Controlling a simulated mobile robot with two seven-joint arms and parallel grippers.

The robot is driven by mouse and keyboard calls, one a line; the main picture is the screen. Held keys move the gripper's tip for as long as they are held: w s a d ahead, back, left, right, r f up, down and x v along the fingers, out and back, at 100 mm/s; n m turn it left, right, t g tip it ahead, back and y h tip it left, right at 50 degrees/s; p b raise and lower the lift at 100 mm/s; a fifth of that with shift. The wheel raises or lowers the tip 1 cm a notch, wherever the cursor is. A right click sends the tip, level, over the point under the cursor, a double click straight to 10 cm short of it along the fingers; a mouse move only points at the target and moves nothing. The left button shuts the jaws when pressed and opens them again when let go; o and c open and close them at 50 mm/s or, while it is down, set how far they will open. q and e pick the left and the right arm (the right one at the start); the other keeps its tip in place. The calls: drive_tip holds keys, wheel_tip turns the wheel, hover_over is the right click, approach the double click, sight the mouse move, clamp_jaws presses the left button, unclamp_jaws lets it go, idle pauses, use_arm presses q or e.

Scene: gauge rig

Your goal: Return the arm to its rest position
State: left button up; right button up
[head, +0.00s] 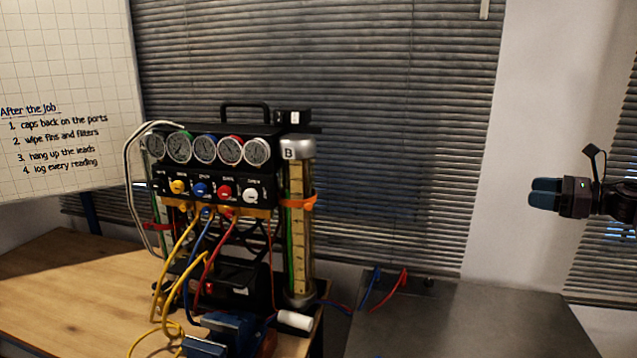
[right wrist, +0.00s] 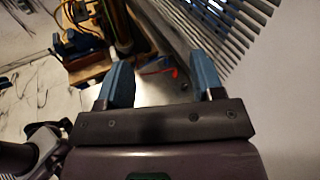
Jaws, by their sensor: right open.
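My right gripper (head: 545,193) is at the right edge of the head view, raised in front of the pale wall and window blind, well apart from the rig. In the right wrist view its two blue fingers (right wrist: 163,84) stand apart with nothing between them. My left gripper is in neither view. The gauge rig (head: 215,185) stands on the wooden bench at the left, with a row of round dials, coloured knobs and hoses. A clear cylinder marked B (head: 299,225) stands at its right side.
A grey worktop (head: 460,322) lies right of the wooden bench (head: 60,290), with blue and red leads (head: 385,285) at its back. A blue vise (head: 230,330) and a white cylinder (head: 295,320) are at the bench's front. A whiteboard (head: 65,60) hangs at left. The space around my right gripper is clear.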

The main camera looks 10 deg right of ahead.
drive_tip(key=w+a+f+m+t+h, duration=0.25)
drive_tip(key=a+f+m, duration=0.45)
drive_tip(key=f, duration=0.4)
drive_tip(key=s+a+f+m+h, duration=0.4)
drive_tip(key=a+f+m, duration=0.2)
drive_tip(key=f+m, duration=0.25)
drive_tip(key=s+a+f+m+h, duration=0.45)
drive_tip(key=f+m, duration=0.25)
drive_tip(key=m, duration=0.3)
drive_tip(key=s+a+f+m+g, duration=0.3)
drive_tip(key=s+a+m+g, duration=0.3)
drive_tip(key=s+a+m, duration=0.6)
drive_tip(key=s+a+f+m+g, duration=0.3)
drive_tip(key=s+a+m+g, duration=0.35)
drive_tip(key=s, duration=0.85)
use_arm(q)
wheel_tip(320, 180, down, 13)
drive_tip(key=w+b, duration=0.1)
drive_tip(key=b, duration=1.4)
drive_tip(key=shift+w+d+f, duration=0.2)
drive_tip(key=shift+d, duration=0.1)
use_arm(e)
drive_tip(key=w+f+t, duration=0.3)
drive_tip(key=f, duration=0.9)
drive_tip(key=w+a+f+t+y, duration=0.1)
drive_tip(key=w+f+t, duration=0.2)
drive_tip(key=f, duration=1)
drive_tip(key=shift+w+a+f+t, duration=0.15)
drive_tip(key=shift+w+f+t, duration=0.05)
drive_tip(key=shift+t, duration=0.5)
